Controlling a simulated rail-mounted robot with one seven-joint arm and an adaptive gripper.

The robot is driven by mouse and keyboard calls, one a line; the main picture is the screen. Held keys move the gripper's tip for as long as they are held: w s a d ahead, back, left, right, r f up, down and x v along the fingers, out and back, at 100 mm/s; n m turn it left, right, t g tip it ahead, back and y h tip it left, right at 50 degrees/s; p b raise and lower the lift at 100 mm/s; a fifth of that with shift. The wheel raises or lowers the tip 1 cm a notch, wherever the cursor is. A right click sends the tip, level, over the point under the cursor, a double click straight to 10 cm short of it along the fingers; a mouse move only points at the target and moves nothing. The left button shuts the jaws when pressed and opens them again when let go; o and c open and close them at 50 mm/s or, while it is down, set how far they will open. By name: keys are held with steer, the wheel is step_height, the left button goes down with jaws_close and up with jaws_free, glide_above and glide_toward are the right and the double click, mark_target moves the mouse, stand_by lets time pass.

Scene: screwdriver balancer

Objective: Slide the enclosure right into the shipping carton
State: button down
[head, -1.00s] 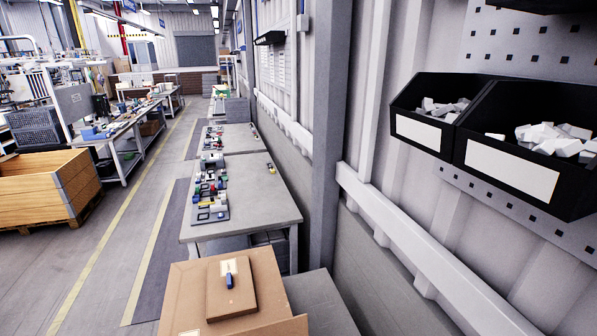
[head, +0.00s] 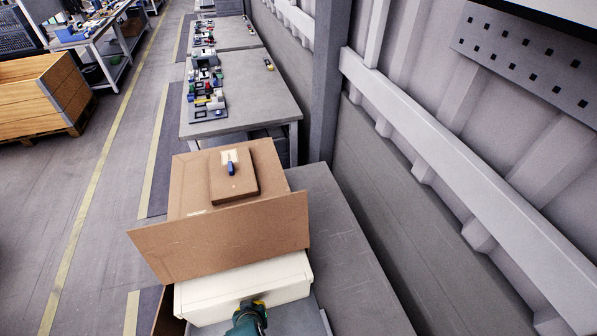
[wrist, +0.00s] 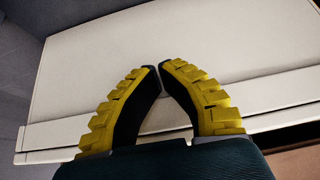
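The cream-white enclosure (head: 245,286) lies in front of a raised cardboard flap at the bottom of the head view. It fills much of the wrist view (wrist: 215,50), where a seam runs along its near edge. The brown shipping carton (head: 225,240) shows as that flap and a brown edge at the enclosure's lower left; its inside is mostly hidden. My gripper (head: 258,303) is at the enclosure's near side. In the wrist view my gripper's yellow fingers (wrist: 159,66) meet almost tip to tip over the enclosure, with nothing between them. Whether they touch it is unclear.
A closed cardboard box (head: 180,185) with a smaller box and blue item (head: 231,168) on top stands behind the flap. A grey bench surface (head: 345,260) is clear to the right, up to the wall. A parts table (head: 255,105) stands farther back.

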mark_target(243, 267)
steer(key=w+a+b, duration=0.1)
steer(key=w+b, duration=0.1)
steer(key=w, duration=0.1)
steer(key=w+a+b, duration=0.1)
steer(key=w+b, duration=0.2)
steer(key=w+a+b, duration=0.1)
steer(key=w+b, duration=0.2)
steer(key=w, duration=0.1)
steer(key=shift+r, duration=0.25)
steer(key=shift+s+p, duration=0.2)
steer(key=shift+p, duration=0.1)
steer(key=shift+s+d+p, duration=0.15)
steer(key=shift+s+p, duration=0.2)
steer(key=shift+s, duration=0.05)
step_height(243, 267, up, 7)
steer(key=p, duration=0.6)
